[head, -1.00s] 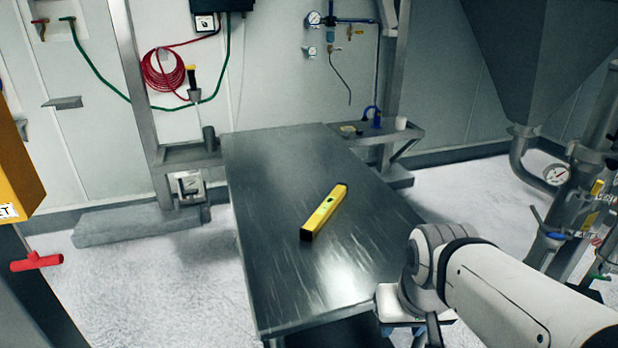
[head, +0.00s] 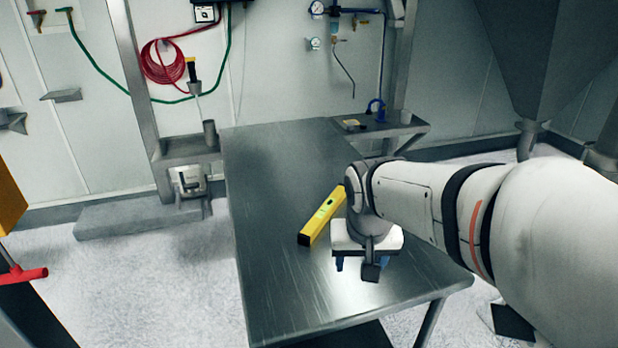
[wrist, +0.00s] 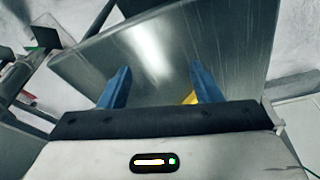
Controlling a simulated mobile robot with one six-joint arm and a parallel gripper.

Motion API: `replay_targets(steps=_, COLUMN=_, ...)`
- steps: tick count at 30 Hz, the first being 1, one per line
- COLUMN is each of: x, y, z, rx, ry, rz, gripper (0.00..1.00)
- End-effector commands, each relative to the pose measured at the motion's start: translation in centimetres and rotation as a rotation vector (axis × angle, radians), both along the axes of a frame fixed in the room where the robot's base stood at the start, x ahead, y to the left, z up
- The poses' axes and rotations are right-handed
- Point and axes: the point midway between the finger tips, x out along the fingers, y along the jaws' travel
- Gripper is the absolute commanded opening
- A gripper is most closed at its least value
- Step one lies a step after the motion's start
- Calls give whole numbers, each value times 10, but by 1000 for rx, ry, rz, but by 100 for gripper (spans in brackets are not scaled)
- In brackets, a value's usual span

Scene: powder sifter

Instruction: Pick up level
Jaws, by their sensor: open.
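The yellow level (head: 321,216) lies flat on the steel table (head: 275,165), with its near end dark and its far end partly hidden by my arm. My gripper (head: 362,266) is above the table, to the right of the level's near end and apart from it. In the wrist view my gripper (wrist: 160,84) has its two blue fingers spread with nothing between them.
The table top is otherwise bare. A small side shelf (head: 385,129) with a blue item and small things stands behind the table's far right. A red hose coil (head: 163,63) hangs on the wall. A large grey hopper (head: 535,50) is at the right.

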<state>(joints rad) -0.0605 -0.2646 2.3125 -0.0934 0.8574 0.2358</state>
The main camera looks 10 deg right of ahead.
Motion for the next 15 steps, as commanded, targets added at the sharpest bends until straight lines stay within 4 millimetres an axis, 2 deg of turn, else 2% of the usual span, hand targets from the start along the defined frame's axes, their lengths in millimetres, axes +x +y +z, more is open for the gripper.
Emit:
replay_targets(steps=1, x=26, y=-1, z=9, rx=-6, ry=2, rz=-29, gripper=58)
replay_targets(steps=7, x=126, y=-2, z=15, rx=-26, ry=-27, rz=-160, gripper=58)
replay_targets(steps=11, x=189, y=0, z=4, rx=-33, ry=-52, rz=-240, gripper=58)
replay_targets(steps=15, x=252, y=4, z=-19, rx=-37, ry=-79, rz=-321, gripper=58)
